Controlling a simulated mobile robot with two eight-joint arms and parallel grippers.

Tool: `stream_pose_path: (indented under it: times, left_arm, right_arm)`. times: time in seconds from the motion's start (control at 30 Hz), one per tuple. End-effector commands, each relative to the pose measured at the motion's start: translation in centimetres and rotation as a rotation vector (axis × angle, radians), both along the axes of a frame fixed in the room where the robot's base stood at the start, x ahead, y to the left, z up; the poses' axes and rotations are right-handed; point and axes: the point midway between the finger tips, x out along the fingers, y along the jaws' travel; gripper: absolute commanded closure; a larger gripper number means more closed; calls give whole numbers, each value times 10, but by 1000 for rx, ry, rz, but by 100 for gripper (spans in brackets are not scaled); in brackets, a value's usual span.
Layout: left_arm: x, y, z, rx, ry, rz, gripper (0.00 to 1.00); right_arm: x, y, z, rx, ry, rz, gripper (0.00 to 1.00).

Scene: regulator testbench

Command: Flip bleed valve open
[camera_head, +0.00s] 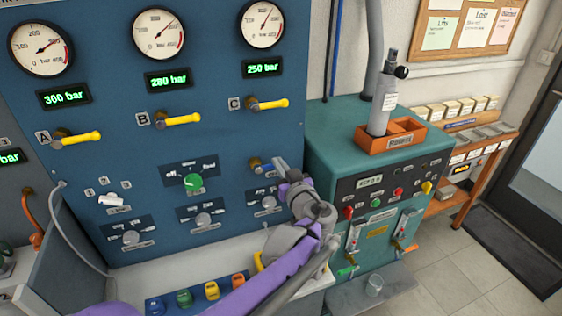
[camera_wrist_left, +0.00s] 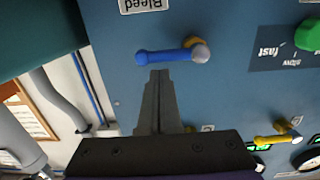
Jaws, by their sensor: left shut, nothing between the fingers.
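The bleed valve has a blue lever handle (camera_wrist_left: 163,56) on a brass and grey pivot, in the left wrist view. That view is upside down, with the "Bleed" label (camera_wrist_left: 145,5) at the top. The lever lies about level along the blue panel. In the head view only the brass pivot (camera_head: 256,164) shows clearly; my left gripper hides the handle. My left gripper (camera_head: 281,165) is shut and empty. Its fingertips (camera_wrist_left: 160,74) are right by the handle in the left wrist view; I cannot tell whether they touch it. My right gripper is in neither view.
The yellow valve levers A (camera_head: 78,139), B (camera_head: 178,119) and C (camera_head: 268,103) sit above on the panel. A green knob (camera_head: 193,183) is to the left. A teal cabinet (camera_head: 330,130) stands close on the right, with an orange tray (camera_head: 391,140) on top.

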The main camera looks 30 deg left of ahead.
Motion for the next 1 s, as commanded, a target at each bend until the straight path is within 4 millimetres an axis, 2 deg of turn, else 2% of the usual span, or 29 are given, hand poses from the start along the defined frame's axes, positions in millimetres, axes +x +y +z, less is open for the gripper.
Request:
stream_pose_path:
  times: [1.0]
  left_arm:
    - [2, -2, -6, 73, 85, 0, 100]
  right_arm:
    - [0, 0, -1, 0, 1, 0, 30]
